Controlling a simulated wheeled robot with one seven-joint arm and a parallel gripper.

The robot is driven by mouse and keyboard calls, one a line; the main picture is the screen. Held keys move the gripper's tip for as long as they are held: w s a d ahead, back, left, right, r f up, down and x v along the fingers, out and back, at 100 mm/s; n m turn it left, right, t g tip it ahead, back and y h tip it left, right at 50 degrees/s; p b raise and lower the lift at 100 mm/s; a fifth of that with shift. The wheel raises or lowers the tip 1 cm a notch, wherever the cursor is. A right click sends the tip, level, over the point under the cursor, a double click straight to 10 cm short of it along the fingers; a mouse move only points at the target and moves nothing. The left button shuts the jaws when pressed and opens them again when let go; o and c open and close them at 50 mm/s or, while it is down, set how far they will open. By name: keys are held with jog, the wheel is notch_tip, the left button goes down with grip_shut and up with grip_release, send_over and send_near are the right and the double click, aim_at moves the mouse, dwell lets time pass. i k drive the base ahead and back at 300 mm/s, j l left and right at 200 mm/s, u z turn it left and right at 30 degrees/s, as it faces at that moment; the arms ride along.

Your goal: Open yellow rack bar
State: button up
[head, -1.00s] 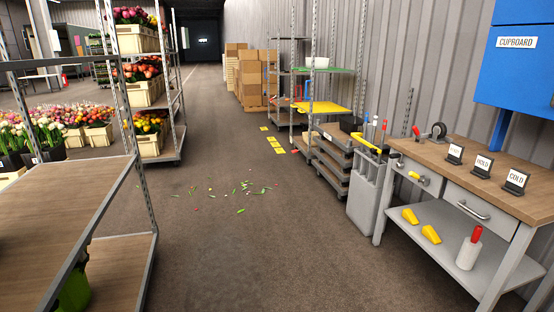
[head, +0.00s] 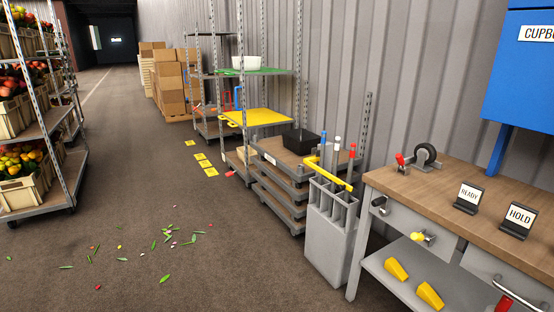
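The grey slotted rack (head: 326,238) stands on the floor against the left end of the workbench. The yellow bar (head: 328,173) lies across the rack's open top, running from back left to front right, with a bend at its right end. Upright poles with blue (head: 322,139), white (head: 337,142) and red (head: 352,150) tops stand behind the bar. I cannot tell how the bar is latched. My gripper is not in view.
The wooden workbench (head: 442,190) holds a caster wheel (head: 425,155) and signs reading READY and HOLD. Yellow wedges (head: 428,294) lie on its lower shelf. A stack of grey dollies (head: 277,200) stands left of the rack. Floor in front is clear except scattered leaves (head: 165,240).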

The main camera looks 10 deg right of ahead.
aim_at(310, 160)
jog(key=i+l+z, duration=0.1)
jog(key=i+z, duration=0.25)
jog(key=i, duration=0.75)
